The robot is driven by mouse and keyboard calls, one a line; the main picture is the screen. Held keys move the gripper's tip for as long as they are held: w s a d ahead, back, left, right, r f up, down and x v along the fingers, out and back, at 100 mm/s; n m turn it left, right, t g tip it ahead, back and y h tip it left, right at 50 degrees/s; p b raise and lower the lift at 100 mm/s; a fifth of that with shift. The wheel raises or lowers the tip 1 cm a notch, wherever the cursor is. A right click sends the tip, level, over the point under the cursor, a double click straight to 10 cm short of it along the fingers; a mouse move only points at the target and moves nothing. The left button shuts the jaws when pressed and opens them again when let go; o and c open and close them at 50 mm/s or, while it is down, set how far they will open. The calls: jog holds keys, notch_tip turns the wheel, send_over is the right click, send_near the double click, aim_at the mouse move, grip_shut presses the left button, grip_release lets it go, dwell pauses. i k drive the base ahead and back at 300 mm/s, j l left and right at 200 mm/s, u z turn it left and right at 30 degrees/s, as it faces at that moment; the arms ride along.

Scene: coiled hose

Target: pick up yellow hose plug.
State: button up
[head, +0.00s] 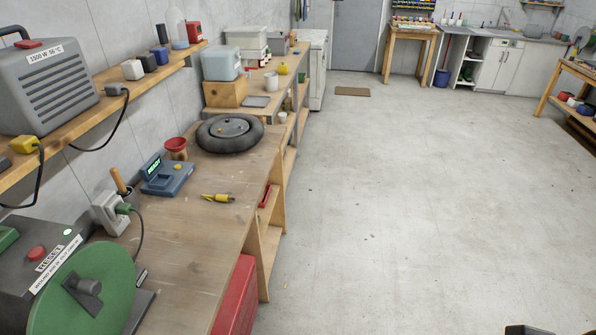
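A small yellow piece with a dark, narrow end (217,198) lies on its side on the wooden workbench (205,245) in the head view, near the bench's right edge. It may be the yellow hose plug, but it is too small to tell for sure. A thick black ring like a coiled hose (212,142) lies farther back on the bench, with a grey disc in its middle. My gripper cannot be made out in this view; only a dark shape, which I cannot identify, shows at the bottom right edge.
A blue-grey device with a lit display (168,178) and a red cup (176,148) stand left of the yellow piece. A green wheel machine (85,290) fills the near left. A wall shelf (150,82) overhangs the bench. The floor (400,200) to the right is clear.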

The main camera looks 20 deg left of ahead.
aim_at(219, 196)
jog(key=i+u, duration=0.25)
jog(key=i, duration=0.2)
jog(key=i+u, duration=0.25)
jog(key=i, duration=0.25)
jog(key=i+l+u, duration=0.1)
jog(key=i+u, duration=0.15)
jog(key=i, duration=0.2)
jog(key=i+l+u, duration=0.3)
jog(key=i, duration=0.15)
jog(key=i+j+u, duration=0.1)
jog(key=u, duration=0.35)
jog(key=i+u, duration=0.3)
jog(key=u, duration=0.2)
jog(key=i+l+u, duration=0.15)
jog(key=u, duration=0.3)
jog(key=i+l+u, duration=0.15)
jog(key=u, duration=0.35)
jog(key=i+l+u, duration=0.25)
jog(key=u, duration=0.2)
